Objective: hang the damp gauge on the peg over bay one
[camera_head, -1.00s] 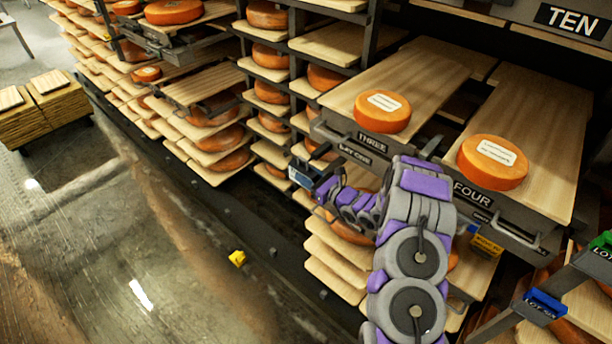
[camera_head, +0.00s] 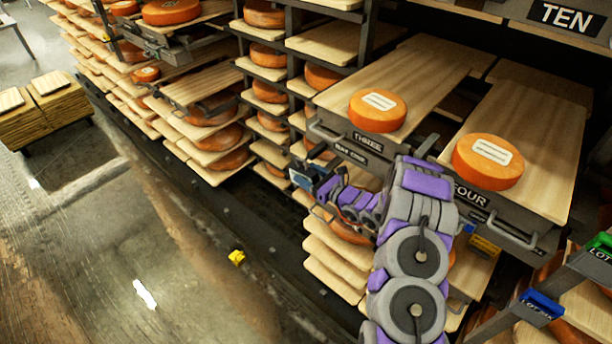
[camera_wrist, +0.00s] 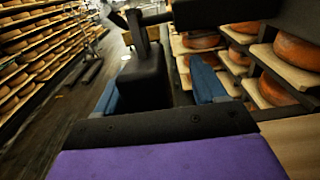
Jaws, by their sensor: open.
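In the head view my gripper (camera_head: 312,184) is at the shelf front, just below and left of the BAY ONE label (camera_head: 350,152). The wrist view shows its two blue fingers (camera_wrist: 157,92) spread apart. A dark block (camera_wrist: 143,78) with a thin upright stem stands between them, closer to the left finger. It may be the damp gauge, but its face does not show. In the head view a small pale-blue piece (camera_head: 300,179) shows at the gripper's tip. The peg cannot be made out.
Cheese wheels (camera_head: 377,110) and (camera_head: 487,161) sit on boards above shelves THREE and FOUR. Drawer handles (camera_head: 515,238) jut out at the right. A small yellow object (camera_head: 236,257) lies on the floor.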

